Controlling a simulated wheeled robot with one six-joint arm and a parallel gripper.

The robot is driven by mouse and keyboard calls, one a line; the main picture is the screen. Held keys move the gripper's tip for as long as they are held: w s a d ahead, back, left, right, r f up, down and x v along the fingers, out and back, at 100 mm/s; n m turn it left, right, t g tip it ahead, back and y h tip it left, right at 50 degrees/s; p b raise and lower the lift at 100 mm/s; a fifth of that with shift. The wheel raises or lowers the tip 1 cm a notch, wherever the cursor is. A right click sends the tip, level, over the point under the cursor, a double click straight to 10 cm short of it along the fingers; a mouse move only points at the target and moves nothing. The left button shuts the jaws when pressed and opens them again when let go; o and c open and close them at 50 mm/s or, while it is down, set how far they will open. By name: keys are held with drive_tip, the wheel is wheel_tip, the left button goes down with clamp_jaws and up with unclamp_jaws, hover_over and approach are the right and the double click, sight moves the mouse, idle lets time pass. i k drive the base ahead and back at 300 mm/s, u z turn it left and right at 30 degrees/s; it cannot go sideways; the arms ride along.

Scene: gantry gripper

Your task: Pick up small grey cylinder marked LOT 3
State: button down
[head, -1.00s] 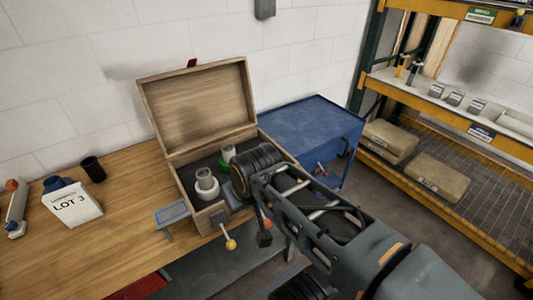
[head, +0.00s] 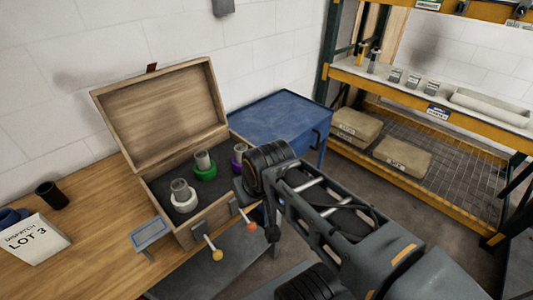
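An open wooden box (head: 205,223) on the wooden table holds small grey cylinders in coloured collars. One grey cylinder (head: 181,190) stands in a white collar, one (head: 203,160) in a green collar behind it. A third (head: 239,154) stands in a purple collar at the right, close to my arm's black joint in the picture. No LOT 3 mark is readable on any cylinder. A white sign (head: 35,239) reading "DISPATCH LOT 3" stands at the table's left. My arm reaches in from the lower right; I cannot make out gripper fingers.
The box lid (head: 165,112) stands open at the back. A yellow-knobbed lever (head: 217,255) and an orange-knobbed lever (head: 250,226) stick out from the box front. A black cup (head: 51,195) stands at left. A blue cabinet (head: 278,118) and yellow-beamed shelving (head: 410,105) stand to the right.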

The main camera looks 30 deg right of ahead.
sight(240, 148)
drive_tip(key=u, duration=3.65)
drive_tip(key=k, duration=1.3)
drive_tip(key=z, duration=0.75)
